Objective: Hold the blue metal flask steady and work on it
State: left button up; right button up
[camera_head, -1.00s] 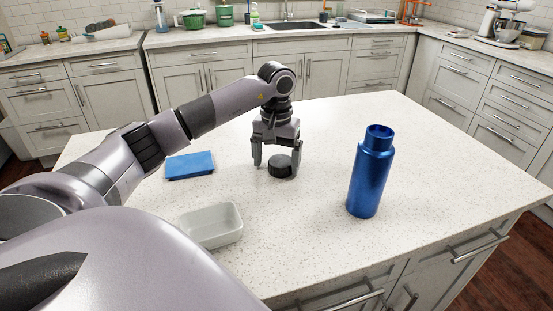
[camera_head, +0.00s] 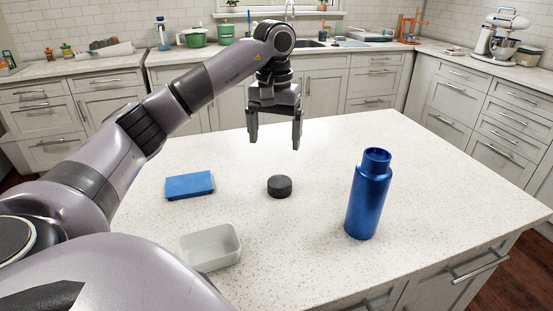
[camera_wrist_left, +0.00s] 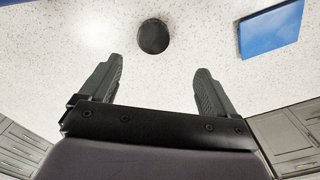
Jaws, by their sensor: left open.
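The blue metal flask (camera_head: 368,200) stands upright on the right part of the island counter, with its mouth open and no cap on it. A small black round lid (camera_head: 279,186) lies on the counter to the left of the flask; it also shows in the left wrist view (camera_wrist_left: 153,36). My left gripper (camera_head: 274,146) is open and empty, raised above the counter behind the lid. In the left wrist view its two fingers (camera_wrist_left: 158,82) are spread apart with nothing between them. My right gripper is not in view.
A blue flat pad (camera_head: 189,185) lies on the left of the counter; it also shows in the left wrist view (camera_wrist_left: 270,27). A white open box (camera_head: 210,248) sits at the front left. The counter (camera_head: 320,230) is clear around the flask and lid.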

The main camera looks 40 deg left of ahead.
aim_at(372, 175)
jog(key=i+l+u, duration=0.6)
jog(key=l+u, duration=0.15)
jog(key=i+l+u, duration=0.35)
jog(key=l, duration=0.15)
jog(key=k+j, duration=0.05)
jog(key=k, duration=0.05)
